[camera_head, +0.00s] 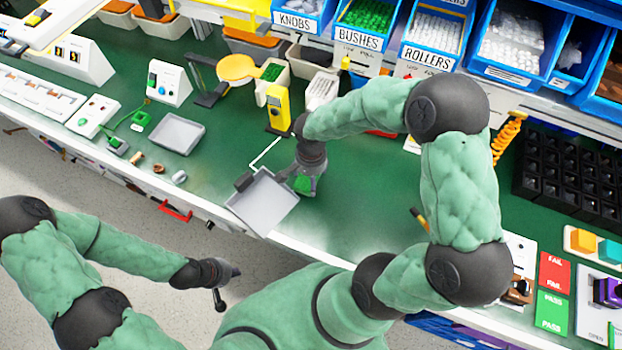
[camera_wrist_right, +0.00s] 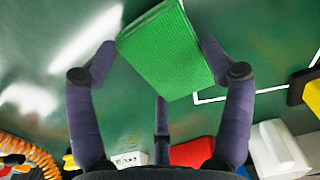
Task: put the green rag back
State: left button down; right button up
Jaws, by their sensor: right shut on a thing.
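The green rag (camera_wrist_right: 165,50) is a folded, ribbed square held between the fingers of my right gripper (camera_wrist_right: 160,62) in the right wrist view. In the head view the right gripper (camera_head: 308,178) points down, and a small part of the rag (camera_head: 303,185) shows beneath it, right of a grey tray (camera_head: 263,203). The gripper hides most of the rag there, and I cannot tell its height over the green bench. A white corner line (camera_head: 264,154) is marked on the bench behind the tray. My left gripper (camera_head: 231,287) hangs empty off the bench's front edge, its fingers apart.
A yellow device (camera_head: 277,108) stands behind the right gripper. Labelled blue bins (camera_head: 365,25) line the back. A second grey tray (camera_head: 177,133) and small loose parts lie to the left. A black compartment rack (camera_head: 570,165) is at right. Bench between tray and rack is partly clear.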

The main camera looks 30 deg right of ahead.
jog(key=shift+f, duration=0.45)
jog(key=shift+f, duration=0.15)
jog(key=o, duration=1)
